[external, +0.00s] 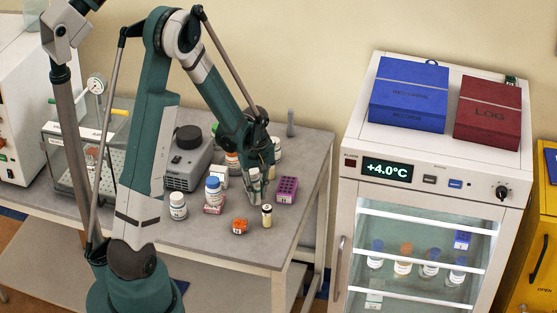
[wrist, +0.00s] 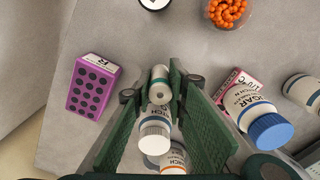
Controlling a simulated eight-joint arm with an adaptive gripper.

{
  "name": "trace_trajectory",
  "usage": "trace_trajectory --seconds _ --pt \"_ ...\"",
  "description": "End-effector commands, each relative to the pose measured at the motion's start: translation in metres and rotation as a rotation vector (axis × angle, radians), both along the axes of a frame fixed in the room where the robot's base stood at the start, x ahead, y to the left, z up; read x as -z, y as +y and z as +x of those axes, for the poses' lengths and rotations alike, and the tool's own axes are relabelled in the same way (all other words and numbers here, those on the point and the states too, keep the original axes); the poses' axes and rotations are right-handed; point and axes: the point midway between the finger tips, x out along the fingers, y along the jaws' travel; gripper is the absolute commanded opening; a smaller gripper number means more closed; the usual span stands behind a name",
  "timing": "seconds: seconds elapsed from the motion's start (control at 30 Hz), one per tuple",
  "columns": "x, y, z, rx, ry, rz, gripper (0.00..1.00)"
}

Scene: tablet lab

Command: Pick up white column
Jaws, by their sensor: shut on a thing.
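My gripper (wrist: 163,68) points down over the grey table, and its two green fingers are closed on a small whitish column. The white column (wrist: 160,86) stands between the fingertips in the wrist view, with a grey end that has a small round dark centre. In the external view, my gripper (external: 256,192) is low over the table, left of the purple rack. The column is mostly hidden there by the fingers. I cannot tell whether its bottom touches the table.
Near the gripper are a purple rack (external: 286,190), an orange-filled dish (external: 240,226), a small vial (external: 267,215), a blue-capped bottle (external: 213,190) and a white bottle (external: 178,206). A white-capped bottle (wrist: 155,135) is close between the fingers. A fridge (external: 430,195) stands to the right.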

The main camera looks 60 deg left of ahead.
Motion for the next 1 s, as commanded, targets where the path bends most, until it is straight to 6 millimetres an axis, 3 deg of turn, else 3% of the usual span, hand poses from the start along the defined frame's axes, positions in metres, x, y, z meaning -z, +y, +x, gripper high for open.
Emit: trace_trajectory --seconds 0.6,1.0 --pt "-0.068 0.0 -0.001 0.0 0.0 0.0 0.05" --pt "-0.086 0.0 0.0 0.0 0.0 0.0 0.05"
